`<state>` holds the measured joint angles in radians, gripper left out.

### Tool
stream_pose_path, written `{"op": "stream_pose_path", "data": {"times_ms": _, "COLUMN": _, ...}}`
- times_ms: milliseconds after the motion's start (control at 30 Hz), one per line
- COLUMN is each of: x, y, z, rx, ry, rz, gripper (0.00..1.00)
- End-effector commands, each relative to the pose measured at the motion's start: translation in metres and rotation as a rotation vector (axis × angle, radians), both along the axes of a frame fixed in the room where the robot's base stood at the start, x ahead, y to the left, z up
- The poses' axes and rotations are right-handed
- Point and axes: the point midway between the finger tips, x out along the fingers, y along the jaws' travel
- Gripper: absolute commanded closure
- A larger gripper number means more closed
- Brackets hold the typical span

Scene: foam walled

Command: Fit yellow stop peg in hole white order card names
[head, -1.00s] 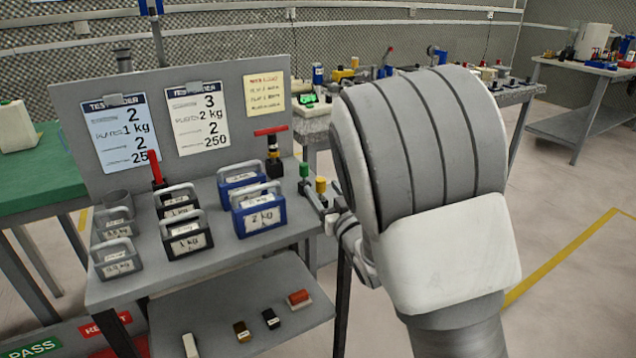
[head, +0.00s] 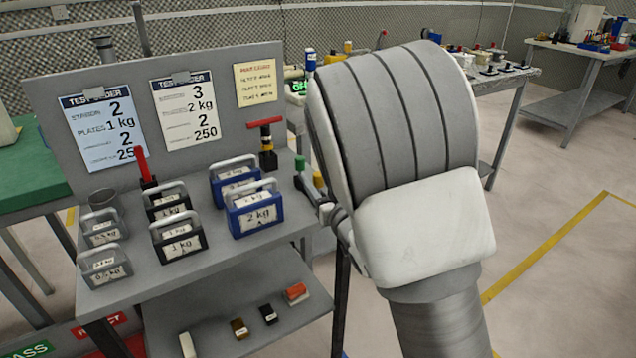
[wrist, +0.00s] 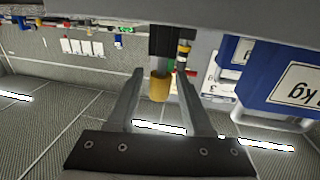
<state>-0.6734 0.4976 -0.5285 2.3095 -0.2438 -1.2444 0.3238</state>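The yellow stop peg (head: 318,180) stands at the right edge of the grey bench, beside a green peg (head: 299,164). In the wrist view the yellow peg (wrist: 160,87) shows between and beyond the fingertips. My gripper (wrist: 160,75) is open, with a gap visible on both sides of the peg; contact is not visible. In the head view my arm hides most of the gripper. The white order card (head: 187,110) on the back panel reads station 3, plates 2 kg, then 2 and 250; its small labels are blurred. The holes are hard to make out.
A blue order card (head: 104,123) and a yellow note (head: 255,83) are on the panel. Black, grey and blue weights (head: 253,210) crowd the bench; a blue one is close beside my gripper in the wrist view. A red-handled clamp (head: 267,145) stands behind. Small blocks lie on the lower shelf (head: 220,310).

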Motion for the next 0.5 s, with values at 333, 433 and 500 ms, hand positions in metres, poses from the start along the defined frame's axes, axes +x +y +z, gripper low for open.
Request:
{"op": "stream_pose_path", "data": {"times_ms": 333, "x": 0.0001, "y": 0.0000, "z": 0.0003, "rx": 0.000, "ry": -0.001, "rz": 0.000, "gripper": 1.00}}
{"op": "stream_pose_path", "data": {"times_ms": 433, "x": 0.0002, "y": 0.0000, "z": 0.0005, "rx": 0.000, "ry": -0.001, "rz": 0.000, "gripper": 1.00}}
{"op": "stream_pose_path", "data": {"times_ms": 500, "x": 0.0002, "y": 0.0000, "z": 0.0005, "rx": 0.000, "ry": -0.001, "rz": 0.000, "gripper": 1.00}}
